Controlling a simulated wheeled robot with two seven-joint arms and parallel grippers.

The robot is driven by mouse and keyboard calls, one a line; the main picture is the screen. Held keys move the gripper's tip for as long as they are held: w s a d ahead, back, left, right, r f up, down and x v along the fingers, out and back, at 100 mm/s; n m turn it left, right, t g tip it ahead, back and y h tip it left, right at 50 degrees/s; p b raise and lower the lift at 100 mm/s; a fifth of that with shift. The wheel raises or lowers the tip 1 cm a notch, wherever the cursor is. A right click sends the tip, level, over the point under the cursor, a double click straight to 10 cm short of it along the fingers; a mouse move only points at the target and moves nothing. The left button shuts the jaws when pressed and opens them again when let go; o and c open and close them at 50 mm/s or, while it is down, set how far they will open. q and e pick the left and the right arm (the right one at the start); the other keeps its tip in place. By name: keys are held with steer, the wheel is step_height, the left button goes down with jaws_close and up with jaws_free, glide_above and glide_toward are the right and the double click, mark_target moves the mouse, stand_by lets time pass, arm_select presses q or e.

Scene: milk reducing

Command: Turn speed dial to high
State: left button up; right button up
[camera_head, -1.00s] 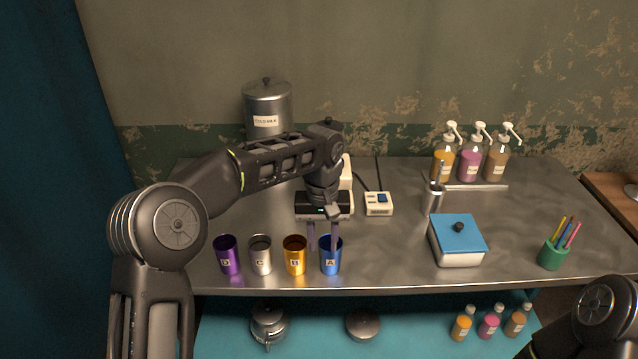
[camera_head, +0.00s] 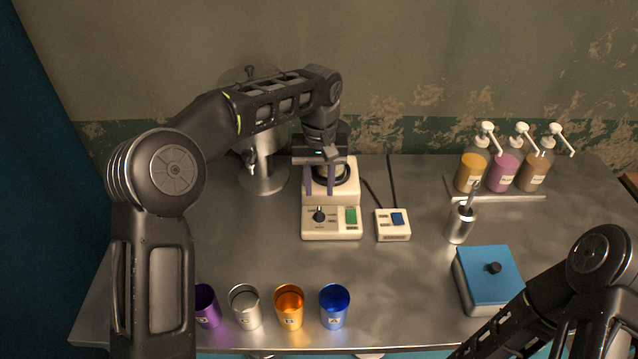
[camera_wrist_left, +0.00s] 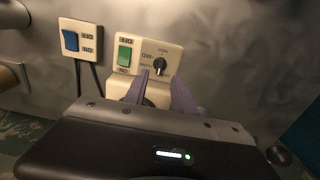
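The speed dial (camera_head: 319,215) is a black knob on the front panel of a cream machine (camera_head: 331,235), left of a green switch (camera_head: 351,216). My left gripper (camera_head: 320,190) is open, with purple fingers apart, above and behind the dial in the head view. In the left wrist view its fingertips (camera_wrist_left: 165,76) point at the dial's lower edge; contact cannot be told. My right arm shows at lower right, but its gripper is out of view.
A small box with a blue switch (camera_head: 393,224) and cables stands right of the machine. Purple, silver, orange and blue cups (camera_head: 334,306) line the front edge. Pump bottles (camera_head: 504,172), a metal cup (camera_head: 460,224) and a blue-lidded box (camera_head: 488,275) stand right.

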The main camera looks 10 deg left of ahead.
mark_target(319, 211)
arm_select(q)
steer(key=shift+w+r, duration=0.15)
steer(key=shift+w, duration=0.05)
steer(key=shift+s, duration=0.1)
steer(key=shift+f+p, duration=0.8)
steer(key=shift+f, duration=3.1)
steer(key=shift+c, duration=0.2)
jaws_close()
